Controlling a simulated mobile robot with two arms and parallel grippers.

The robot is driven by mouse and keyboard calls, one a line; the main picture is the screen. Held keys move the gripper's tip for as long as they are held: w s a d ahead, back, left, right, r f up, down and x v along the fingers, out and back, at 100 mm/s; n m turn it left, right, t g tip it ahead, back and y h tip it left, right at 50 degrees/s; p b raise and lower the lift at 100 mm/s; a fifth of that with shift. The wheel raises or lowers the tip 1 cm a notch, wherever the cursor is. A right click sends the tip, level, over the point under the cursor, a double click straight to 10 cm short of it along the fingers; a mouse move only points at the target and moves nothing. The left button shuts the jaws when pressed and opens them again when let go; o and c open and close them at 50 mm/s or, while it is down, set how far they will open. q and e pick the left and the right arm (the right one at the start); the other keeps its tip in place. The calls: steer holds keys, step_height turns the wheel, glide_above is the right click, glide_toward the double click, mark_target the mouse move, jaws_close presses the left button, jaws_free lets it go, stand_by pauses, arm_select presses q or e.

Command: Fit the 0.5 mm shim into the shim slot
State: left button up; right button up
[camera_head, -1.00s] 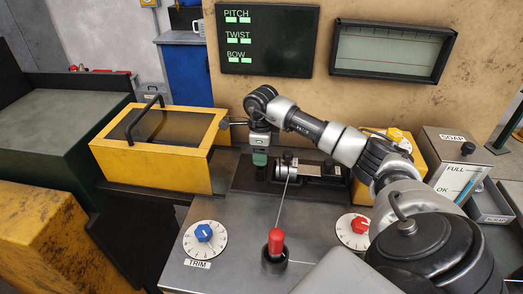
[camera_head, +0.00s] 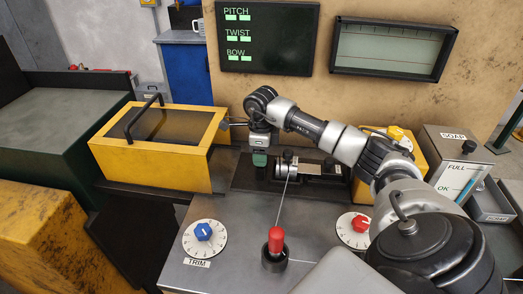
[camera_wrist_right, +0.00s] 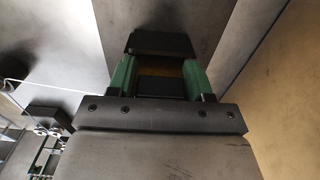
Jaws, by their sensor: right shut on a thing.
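My right gripper (camera_head: 260,158) reaches down over the left end of the dark fixture bed (camera_head: 240,183) behind the steel worktop. In the right wrist view its green fingers (camera_wrist_right: 160,72) are closed on a small piece. A brownish strip of it shows between the fingers, with a dark block (camera_wrist_right: 160,43) just past the fingertips. I take the held piece to be the shim (camera_wrist_right: 174,68), but its thickness and edges are mostly hidden. The shim slot cannot be made out in either view. My left gripper is not in view.
A metal clamp-like fixture (camera_head: 312,168) sits right of the gripper. A red-knobbed lever (camera_head: 276,241) stands in front, between a blue-knob dial (camera_head: 204,235) and a red-knob dial (camera_head: 357,229). A yellow lidded box (camera_head: 155,165) is left; a SOAP container (camera_head: 455,160) is right.

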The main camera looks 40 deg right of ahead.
steer(key=o, duration=1)
steer(key=shift+r, duration=0.1)
steer(key=shift+r+p, duration=2.8)
steer(key=shift+r, duration=1.2)
steer(key=shift+f, duration=0.1)
